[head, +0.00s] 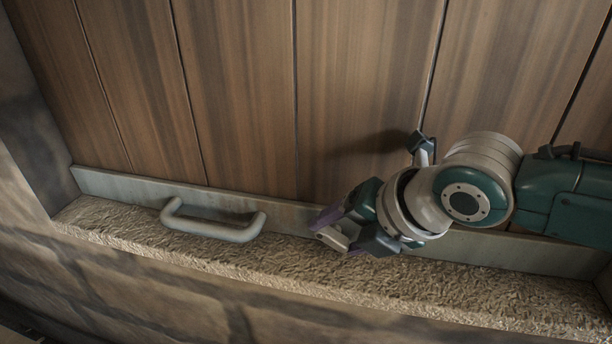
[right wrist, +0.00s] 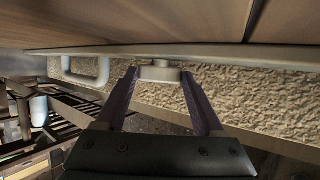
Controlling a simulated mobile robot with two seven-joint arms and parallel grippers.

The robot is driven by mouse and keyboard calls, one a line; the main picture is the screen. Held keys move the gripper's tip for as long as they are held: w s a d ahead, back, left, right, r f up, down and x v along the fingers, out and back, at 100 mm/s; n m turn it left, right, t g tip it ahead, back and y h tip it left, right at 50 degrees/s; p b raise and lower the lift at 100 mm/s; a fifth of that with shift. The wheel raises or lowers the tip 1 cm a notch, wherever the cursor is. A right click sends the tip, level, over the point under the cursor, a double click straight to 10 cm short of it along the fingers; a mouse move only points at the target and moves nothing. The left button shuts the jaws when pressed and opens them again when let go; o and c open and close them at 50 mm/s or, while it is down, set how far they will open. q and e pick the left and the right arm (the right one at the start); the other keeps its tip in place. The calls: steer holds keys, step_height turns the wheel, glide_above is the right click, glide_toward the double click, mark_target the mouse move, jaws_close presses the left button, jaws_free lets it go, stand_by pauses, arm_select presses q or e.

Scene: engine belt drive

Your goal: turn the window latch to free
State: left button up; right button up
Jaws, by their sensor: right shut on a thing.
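The window latch (head: 333,238) is a small pale piece at the lower edge of the wooden shutter, partly hidden by my right gripper (head: 345,232). In the right wrist view the pale latch (right wrist: 160,73) sits between the purple fingertips of the gripper (right wrist: 159,76), with a round base behind it. My right gripper is shut on the latch. The latch's exact angle is hard to tell, since the fingers cover much of it. My left gripper is not in view.
A pale bar handle (head: 213,228) stands out from the shutter's bottom rail (head: 120,186), left of the gripper. The brown plank shutter (head: 240,90) rises behind. A rough stone sill (head: 130,232) runs below, close under the gripper.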

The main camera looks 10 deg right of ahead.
steer(key=shift+d+f, duration=0.1)
steer(key=shift+y, duration=0.3)
steer(key=o, duration=1.4)
steer(key=shift+s+d+r, duration=0.1)
steer(key=shift+s+r, duration=0.05)
steer(key=shift+r, duration=0.2)
steer(key=p+v, duration=0.2)
steer(key=v, duration=0.7)
steer(key=shift+s+p, duration=0.2)
steer(key=shift+p, duration=0.1)
